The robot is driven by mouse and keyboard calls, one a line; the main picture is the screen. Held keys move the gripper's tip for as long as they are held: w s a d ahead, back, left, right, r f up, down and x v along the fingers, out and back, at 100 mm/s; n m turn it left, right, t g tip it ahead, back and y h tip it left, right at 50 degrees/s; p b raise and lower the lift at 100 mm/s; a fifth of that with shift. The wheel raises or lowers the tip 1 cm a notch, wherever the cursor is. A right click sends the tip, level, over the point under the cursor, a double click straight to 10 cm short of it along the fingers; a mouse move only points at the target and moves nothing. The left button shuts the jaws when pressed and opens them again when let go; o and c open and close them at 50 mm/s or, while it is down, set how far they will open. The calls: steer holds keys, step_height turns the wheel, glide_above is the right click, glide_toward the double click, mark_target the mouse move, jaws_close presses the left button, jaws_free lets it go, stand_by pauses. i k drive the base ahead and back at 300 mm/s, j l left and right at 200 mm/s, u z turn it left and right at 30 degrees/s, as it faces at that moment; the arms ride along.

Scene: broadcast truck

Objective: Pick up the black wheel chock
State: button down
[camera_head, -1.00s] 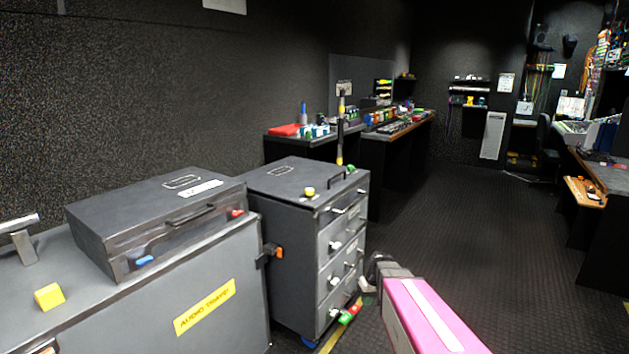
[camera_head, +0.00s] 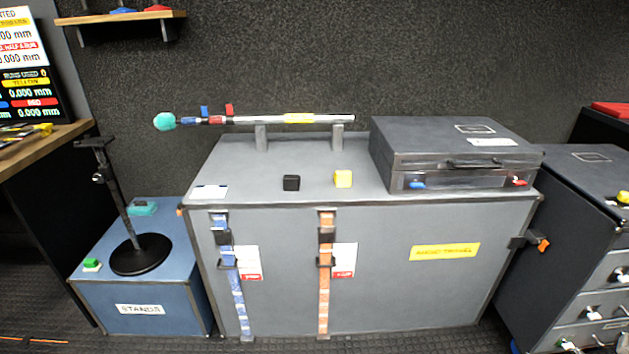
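A small black block (camera_head: 291,183), which looks like the black wheel chock, sits on the top of a large grey trunk (camera_head: 240,160). It stands toward the front edge, left of a small yellow block (camera_head: 343,179), with a gap between them. Nothing covers it. My gripper is not in view.
A microphone boom (camera_head: 270,119) rests on two posts behind the blocks. A dark case (camera_head: 455,154) occupies the trunk's right end. A black stand (camera_head: 140,253) on a blue box (camera_head: 150,286) is at left. A drawer cabinet (camera_head: 585,215) is at right.

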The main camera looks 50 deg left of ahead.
mark_target(291, 182)
steer(key=u, duration=2.45)
